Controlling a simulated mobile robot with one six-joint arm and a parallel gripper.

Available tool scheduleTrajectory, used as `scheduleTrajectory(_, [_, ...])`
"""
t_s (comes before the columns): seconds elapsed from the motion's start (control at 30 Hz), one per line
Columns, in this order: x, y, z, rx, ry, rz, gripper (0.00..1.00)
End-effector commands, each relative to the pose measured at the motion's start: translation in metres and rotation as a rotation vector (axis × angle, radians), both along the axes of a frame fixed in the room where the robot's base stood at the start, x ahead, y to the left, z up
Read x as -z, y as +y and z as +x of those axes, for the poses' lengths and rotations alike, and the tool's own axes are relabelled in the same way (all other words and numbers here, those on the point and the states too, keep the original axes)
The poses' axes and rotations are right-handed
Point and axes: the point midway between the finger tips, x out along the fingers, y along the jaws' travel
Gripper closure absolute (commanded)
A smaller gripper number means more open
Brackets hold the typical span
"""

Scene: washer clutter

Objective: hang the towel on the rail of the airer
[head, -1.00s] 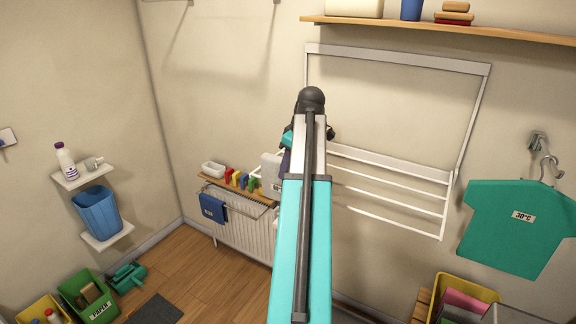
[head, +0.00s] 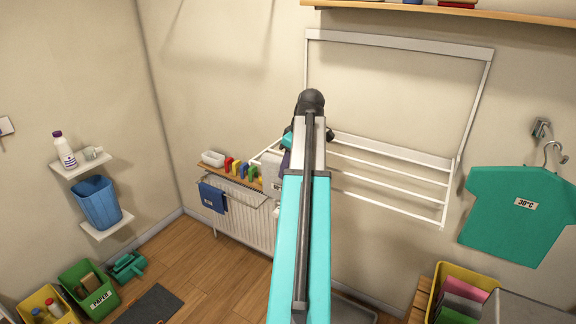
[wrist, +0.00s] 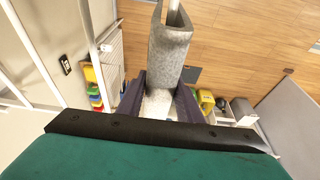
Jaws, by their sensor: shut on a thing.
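The grey towel (head: 271,172) hangs at the left end of the white wall airer (head: 395,187), partly hidden behind my arm. My gripper (wrist: 158,88) is shut on the towel, which shows as a grey fold (wrist: 168,45) between and beyond the dark fingers in the wrist view. A white bar (wrist: 174,10) runs into the open fold at the top of that view. I cannot tell whether the towel's weight rests on the bar. In the head view my gripper is mostly hidden by my own arm.
A radiator (head: 240,220) with a blue cloth (head: 212,198) and small coloured items on the shelf above it stands behind. A teal shirt (head: 510,225) hangs at the right. Bins (head: 95,293) stand on the floor at lower left.

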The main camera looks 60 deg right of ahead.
Motion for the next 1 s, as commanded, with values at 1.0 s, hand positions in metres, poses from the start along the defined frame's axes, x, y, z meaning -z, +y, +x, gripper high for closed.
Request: scheduleTrajectory(1.0, [0.031, 0.000, 0.000, 0.000, 0.000, 0.000, 0.90])
